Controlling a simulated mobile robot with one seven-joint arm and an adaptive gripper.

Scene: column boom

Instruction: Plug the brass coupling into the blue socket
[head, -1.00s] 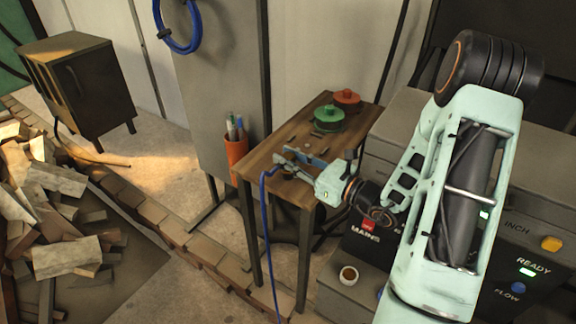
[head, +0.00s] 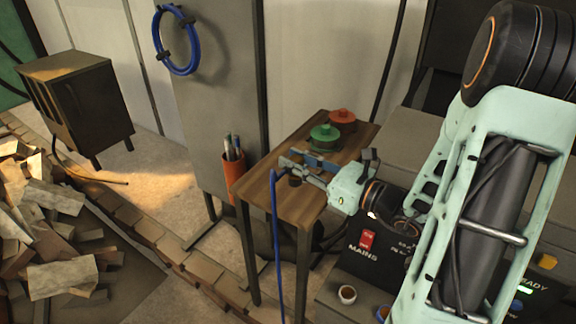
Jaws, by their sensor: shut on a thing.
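My gripper (head: 286,170) is over the near left part of the small wooden table, its fingers pointing left. It is shut on the end of a blue hose (head: 276,225), which hangs down past the table's left edge. The brass coupling at the hose end is too small and too covered by the fingers to make out.
The wooden table (head: 272,200) carries a green reel (head: 325,135), a red reel (head: 342,118) and a blue-grey piece (head: 322,162). An orange pen holder (head: 234,178) is beside it. Bricks and wood lie at left.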

